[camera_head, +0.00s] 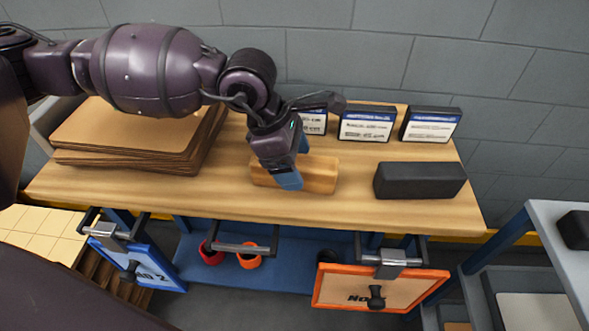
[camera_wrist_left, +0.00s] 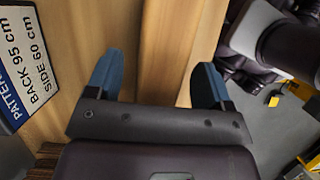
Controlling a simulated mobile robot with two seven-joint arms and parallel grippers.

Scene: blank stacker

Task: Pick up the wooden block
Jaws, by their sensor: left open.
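The wooden block (camera_head: 320,174) lies lengthwise on the wooden bench top (camera_head: 235,205), right of the stacked sheets. My left gripper (camera_head: 294,160) points down over the block's left-middle part and hides some of it. One blue finger shows on the block's near side and a bit of the other on its far side. In the left wrist view the open blue fingers (camera_wrist_left: 157,85) stand either side of the block (camera_wrist_left: 168,45). Whether they touch it or how low they are, I cannot tell. My right gripper is not in view.
A stack of brown sheets (camera_head: 130,135) lies left. A black block (camera_head: 420,181) lies right. Several labelled signs, one of them (camera_head: 367,123) behind the block, stand along the back. Blue (camera_head: 135,265) and orange (camera_head: 375,288) framed boards hang below the front edge.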

